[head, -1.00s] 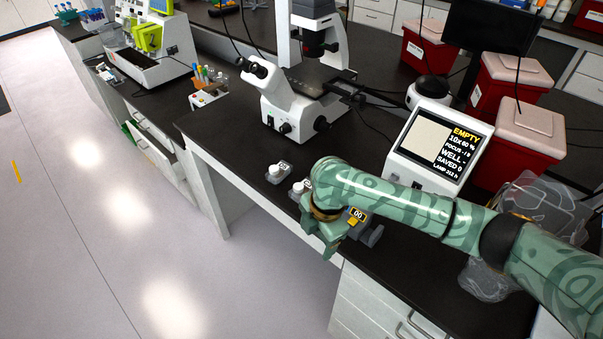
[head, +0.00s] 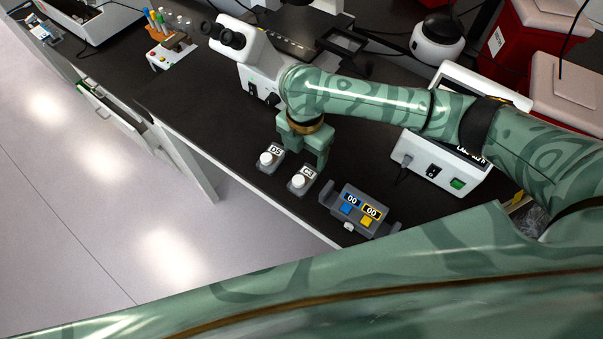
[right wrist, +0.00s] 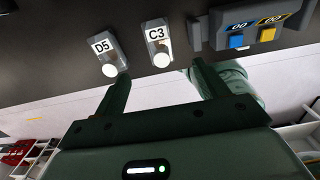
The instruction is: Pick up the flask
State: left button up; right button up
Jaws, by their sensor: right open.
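Two small grey pieces with white round caps lie near the counter's front edge, labelled D5 (head: 267,160) and C3 (head: 301,181). They also show in the right wrist view, as D5 (right wrist: 107,52) and C3 (right wrist: 158,42). I cannot tell whether either is the flask; no other clear flask shows. My right gripper (head: 303,152) is open and empty, fingers pointing down, close behind the two pieces. In the right wrist view the gripper (right wrist: 158,76) has its fingertips apart on either side of C3, with no clear contact. My left gripper is not in view.
A grey counter box (head: 352,209) with blue and yellow buttons stands right of C3. The microscope (head: 245,48) is behind, and a white screen unit (head: 440,165) is to the right. A tube rack (head: 170,50) stands back left. Counter left of D5 is clear.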

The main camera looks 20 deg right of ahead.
jog(key=b, duration=0.1)
send_over(303, 178)
jog(key=f, duration=0.5)
jog(key=shift+w+d, duration=0.25)
jog(key=shift+w, duration=0.15)
jog(key=f, duration=0.1)
jog(key=f+b, duration=0.1)
jog(key=shift+w+f, duration=0.35)
jog(key=shift+s+f, duration=0.15)
jog(key=shift+f, duration=0.05)
notch_tip(303, 178, down, 5)
jog(key=shift+s+a+r+b, duration=0.1)
jog(key=shift+a+r+b, duration=0.05)
jog(key=shift+b, duration=0.65)
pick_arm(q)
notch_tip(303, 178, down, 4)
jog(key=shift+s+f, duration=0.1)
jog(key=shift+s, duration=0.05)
pick_arm(e)
jog(key=c, duration=1.1)
